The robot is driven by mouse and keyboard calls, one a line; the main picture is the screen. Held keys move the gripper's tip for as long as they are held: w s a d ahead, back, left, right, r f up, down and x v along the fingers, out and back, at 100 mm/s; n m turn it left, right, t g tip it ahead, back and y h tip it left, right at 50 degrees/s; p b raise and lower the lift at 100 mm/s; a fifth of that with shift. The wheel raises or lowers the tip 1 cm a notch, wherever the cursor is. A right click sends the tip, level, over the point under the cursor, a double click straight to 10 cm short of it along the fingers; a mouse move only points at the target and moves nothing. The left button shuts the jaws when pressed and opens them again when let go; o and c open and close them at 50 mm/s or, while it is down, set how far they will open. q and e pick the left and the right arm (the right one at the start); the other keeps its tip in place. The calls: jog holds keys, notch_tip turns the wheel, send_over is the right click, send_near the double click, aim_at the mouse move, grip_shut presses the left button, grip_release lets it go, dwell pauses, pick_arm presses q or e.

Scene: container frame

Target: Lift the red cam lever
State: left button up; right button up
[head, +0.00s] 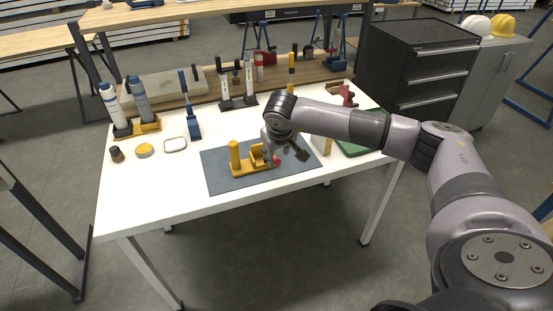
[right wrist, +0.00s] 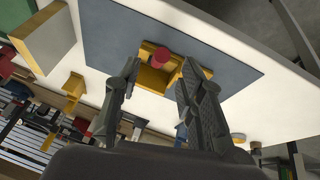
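The red cam lever shows as a small red knob (head: 277,160) at the right end of a yellow fixture (head: 240,169) on the grey mat. In the right wrist view the red knob (right wrist: 160,56) rises from the yellow fixture (right wrist: 146,51). My right gripper (head: 286,155) is just above the right end of the fixture and partly hides it. In the wrist view its fingers (right wrist: 160,70) are spread, one on each side of the knob, with visible gaps. Whether the tips are at the knob's height I cannot tell. My left gripper is not in view.
The grey mat (head: 218,178) lies on a white table (head: 140,197). A yellow holder with bottles (head: 140,100) stands at the left, and toggle clamps (head: 237,85) stand behind. A green item (head: 352,149) and a wooden block (head: 327,146) are to the right.

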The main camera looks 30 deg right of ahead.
aim_at(277, 159)
jog(key=x, duration=0.6)
jog(key=shift+w+f+p, duration=0.1)
jog(key=shift+f+p, duration=0.05)
jog(key=shift+p, duration=0.2)
grip_shut()
dwell(0.5)
